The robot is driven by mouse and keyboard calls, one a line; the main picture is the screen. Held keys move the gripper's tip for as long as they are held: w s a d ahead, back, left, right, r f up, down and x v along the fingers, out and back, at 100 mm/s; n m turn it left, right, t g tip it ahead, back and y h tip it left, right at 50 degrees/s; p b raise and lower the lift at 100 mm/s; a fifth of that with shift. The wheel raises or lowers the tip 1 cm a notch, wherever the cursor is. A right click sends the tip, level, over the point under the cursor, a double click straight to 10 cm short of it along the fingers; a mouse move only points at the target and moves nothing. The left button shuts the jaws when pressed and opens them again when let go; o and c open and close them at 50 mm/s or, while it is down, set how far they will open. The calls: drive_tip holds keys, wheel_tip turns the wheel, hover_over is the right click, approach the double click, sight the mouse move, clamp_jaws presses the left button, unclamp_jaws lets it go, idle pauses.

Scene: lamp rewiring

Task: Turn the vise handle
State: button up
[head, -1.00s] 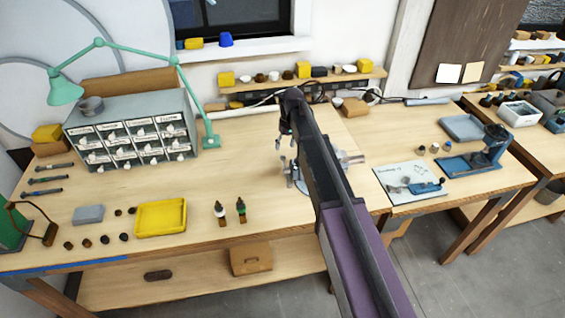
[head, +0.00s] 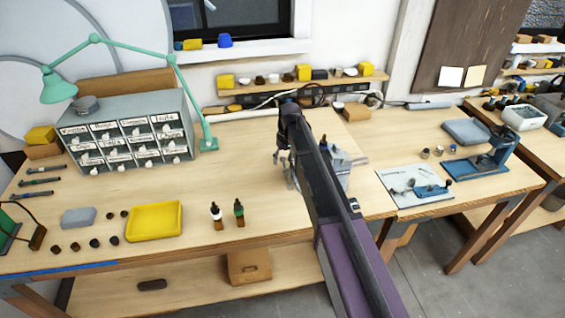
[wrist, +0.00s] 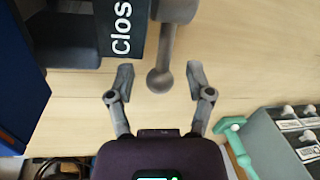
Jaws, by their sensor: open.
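In the wrist view, the vise handle (wrist: 160,80) is a grey rod with a ball at its end. It points down in the picture from a round grey part of the vise. A black plate with white letters "Clos" (wrist: 122,28) is beside it. My gripper (wrist: 159,70) is open, one finger on each side of the ball end, with a visible gap on both sides. In the head view, my gripper (head: 283,168) is at the vise (head: 338,160) on the workbench. My arm hides much of the vise, and the handle cannot be made out there.
Left on the workbench are a grey drawer cabinet (head: 122,145), a green lamp (head: 209,143), a yellow tray (head: 154,221) and two small bottles (head: 239,212). A blue press (head: 490,157) stands to the right.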

idle(0.3)
clamp_jaws()
